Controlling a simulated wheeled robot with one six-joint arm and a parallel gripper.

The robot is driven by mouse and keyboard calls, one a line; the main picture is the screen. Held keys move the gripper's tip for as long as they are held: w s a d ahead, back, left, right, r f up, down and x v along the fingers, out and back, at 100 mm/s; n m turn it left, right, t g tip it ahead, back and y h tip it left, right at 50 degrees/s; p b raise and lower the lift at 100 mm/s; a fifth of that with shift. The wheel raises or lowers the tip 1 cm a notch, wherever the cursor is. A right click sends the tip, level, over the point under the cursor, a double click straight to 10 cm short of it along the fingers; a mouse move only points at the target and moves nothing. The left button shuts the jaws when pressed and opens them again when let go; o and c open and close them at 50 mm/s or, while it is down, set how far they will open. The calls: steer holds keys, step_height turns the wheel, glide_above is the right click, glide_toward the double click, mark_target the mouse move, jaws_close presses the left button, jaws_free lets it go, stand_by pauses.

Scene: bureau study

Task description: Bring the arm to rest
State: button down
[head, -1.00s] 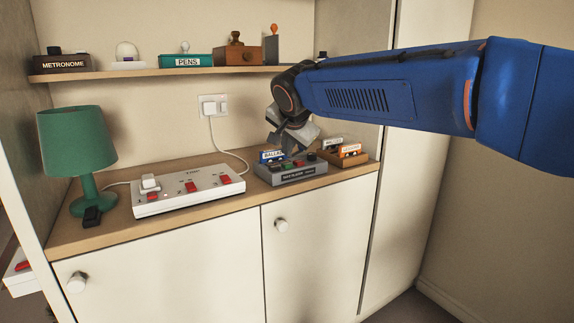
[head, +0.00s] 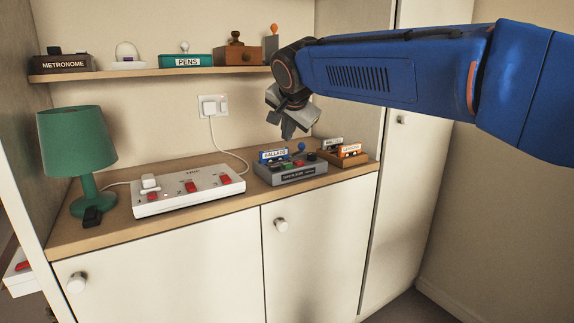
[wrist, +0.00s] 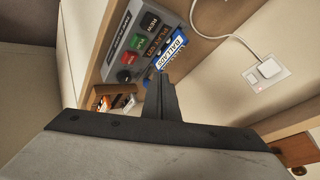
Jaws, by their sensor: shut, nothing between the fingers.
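My gripper (head: 287,130) hangs at the end of my blue arm, above the grey tape player (head: 290,174) and apart from it. Its fingers are shut and empty. In the wrist view, the shut fingers (wrist: 160,100) stand out in front of the player (wrist: 125,40), with its green, red and black buttons. A blue cassette labelled BALLADS (head: 273,156) stands upright at the player's back; it also shows in the wrist view (wrist: 171,50).
A wooden tray (head: 350,160) with cassettes sits right of the player. A white power strip (head: 190,192) and a green lamp (head: 77,140) stand to the left. A wall socket (head: 212,105) has a plugged cord.

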steer(key=s+d+f+n+g, duration=0.1)
steer(key=s+d+f, duration=0.35)
steer(key=d, duration=0.35)
steer(key=s+d+f+n+h, duration=0.1)
steer(key=s+d+f, duration=0.2)
steer(key=s+d, duration=0.35)
steer(key=s+d+f+n+g, duration=0.1)
steer(key=s+d+f, duration=0.2)
steer(key=s+d, duration=0.35)
steer(key=s+d+f+n, duration=0.1)
steer(key=s+d+f, duration=0.2)
steer(key=s+f, duration=0.3)
steer(key=s+d+f+n+g, duration=0.1)
steer(key=s+d+f, duration=0.3)
steer(key=s+f, duration=0.2)
steer(key=s+d+f+n+g, duration=0.1)
steer(key=s+d+f, duration=0.3)
steer(key=s, duration=0.5)
step_height(320, 180, down, 2)
steer(key=shift+d+f+n+h, duration=0.15)
steer(key=shift+n+h, duration=0.15)
steer(key=shift+n, duration=0.2)
